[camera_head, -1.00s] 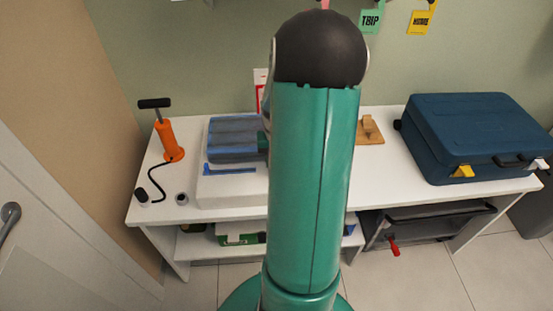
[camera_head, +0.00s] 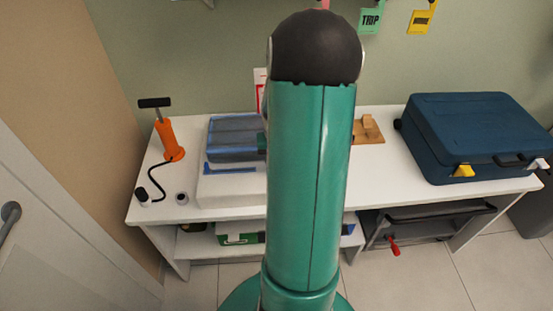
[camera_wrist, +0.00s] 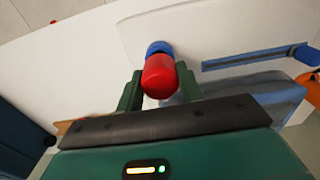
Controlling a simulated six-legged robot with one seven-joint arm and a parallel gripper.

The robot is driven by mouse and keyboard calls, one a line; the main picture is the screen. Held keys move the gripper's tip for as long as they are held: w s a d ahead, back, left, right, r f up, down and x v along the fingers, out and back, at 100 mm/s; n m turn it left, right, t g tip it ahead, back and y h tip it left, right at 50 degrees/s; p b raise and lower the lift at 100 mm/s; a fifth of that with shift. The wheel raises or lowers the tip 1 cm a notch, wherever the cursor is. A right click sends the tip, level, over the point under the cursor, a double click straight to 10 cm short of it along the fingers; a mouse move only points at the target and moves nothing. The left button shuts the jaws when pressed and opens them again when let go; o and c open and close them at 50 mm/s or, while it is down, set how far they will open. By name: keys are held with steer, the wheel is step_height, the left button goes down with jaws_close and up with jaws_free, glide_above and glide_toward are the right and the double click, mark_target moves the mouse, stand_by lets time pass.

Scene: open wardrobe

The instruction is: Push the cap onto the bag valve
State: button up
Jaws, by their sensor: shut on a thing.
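In the wrist view, my gripper (camera_wrist: 158,88) is shut on a rounded red cap (camera_wrist: 159,76), with a green finger on either side. A short blue round piece (camera_wrist: 158,47) shows at the cap's far end, over the white surface. I cannot tell whether it is the valve or part of the cap, or whether they touch. The blue-grey bag (camera_wrist: 250,103) lies close beside and below the fingers. In the head view, the bag (camera_head: 235,132) lies on a white block (camera_head: 228,190). My arm hides the cap and most of the gripper there.
An orange hand pump (camera_head: 168,140) with a black hose stands at the table's left end, near a small round piece (camera_head: 181,198). A blue strip (camera_head: 228,169) lies in front of the bag. A wooden block (camera_head: 369,128) and a blue case (camera_head: 465,135) stand to the right.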

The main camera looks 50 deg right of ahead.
steer(key=shift+f, duration=1.1)
steer(key=o, duration=1.2)
steer(key=shift+c, duration=0.2)
steer(key=shift+r, duration=0.1)
step_height(320, 180, up, 14)
steer(key=shift+f, duration=0.2)
